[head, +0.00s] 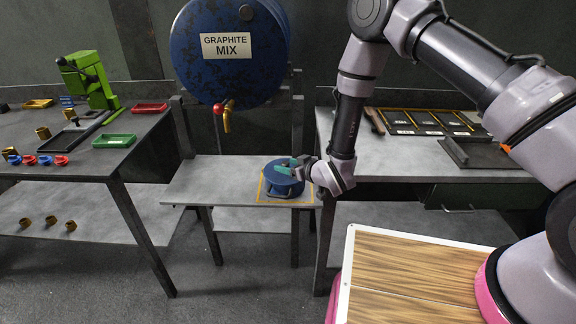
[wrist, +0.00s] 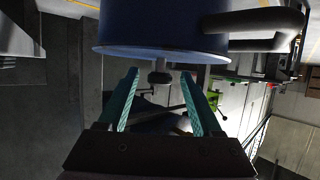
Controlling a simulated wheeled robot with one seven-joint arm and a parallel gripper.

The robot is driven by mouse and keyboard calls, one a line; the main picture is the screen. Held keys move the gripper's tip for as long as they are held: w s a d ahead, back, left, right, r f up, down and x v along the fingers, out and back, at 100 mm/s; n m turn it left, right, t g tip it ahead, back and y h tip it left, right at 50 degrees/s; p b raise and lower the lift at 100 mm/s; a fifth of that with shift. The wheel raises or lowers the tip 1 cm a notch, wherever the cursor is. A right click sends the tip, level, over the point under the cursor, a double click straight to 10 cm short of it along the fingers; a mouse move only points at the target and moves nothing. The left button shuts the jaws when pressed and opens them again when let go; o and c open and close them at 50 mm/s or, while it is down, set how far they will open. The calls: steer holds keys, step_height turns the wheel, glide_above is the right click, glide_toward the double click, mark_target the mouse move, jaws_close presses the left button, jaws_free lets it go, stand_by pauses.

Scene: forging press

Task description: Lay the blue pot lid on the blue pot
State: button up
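The blue pot (head: 281,186) stands upright on a low grey table, inside a yellow square outline. In the wrist view, which is upside down, the pot (wrist: 150,25) fills the top, with a dark side handle (wrist: 255,22). The blue pot lid (wrist: 125,52) appears to lie level on the pot, its dark knob (wrist: 159,77) pointing away from the pot. My gripper (head: 288,167) is at the top of the pot. Its teal fingers are open on either side of the knob, with a visible gap to it on each side. The far lid edge is hidden.
A blue graphite drum (head: 228,75) with a red and brass tap (head: 225,115) hangs behind the low table (head: 215,180). A left bench (head: 80,155) holds trays, small rings and a green press (head: 88,80). A right bench (head: 400,157) has a dark rack (head: 425,121).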

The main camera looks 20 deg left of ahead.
steer(key=shift+d+r, duration=0.15)
steer(key=shift+r, duration=0.1)
steer(key=v, duration=1.2)
steer(key=w+d+r+m+t+h, duration=0.1)
steer(key=w+d+r+m+h, duration=0.1)
steer(key=w+d+r, duration=0.3)
steer(key=w+d+r+m+h, duration=0.1)
steer(key=w+d+r+h, duration=0.15)
steer(key=w+r, duration=0.45)
steer(key=d+r+m+h, duration=0.3)
steer(key=d+r+m, duration=0.1)
steer(key=d+r, duration=0.95)
steer(key=s+d+r+m+h, duration=0.1)
steer(key=s+d+r+m, duration=0.3)
steer(key=s+d+r, duration=0.6)
steer(key=s+d+r+m+g, duration=0.1)
steer(key=s+d+r, duration=0.1)
steer(key=s, duration=0.5)
steer(key=s+d+r+m+g, duration=0.1)
steer(key=s+d+r+m, duration=0.1)
steer(key=s, duration=0.5)
step_height(320, 180, up, 2)
steer(key=shift+d+r+m, duration=0.1)
steer(key=shift+d+m, duration=0.2)
steer(key=shift+d, duration=0.15)
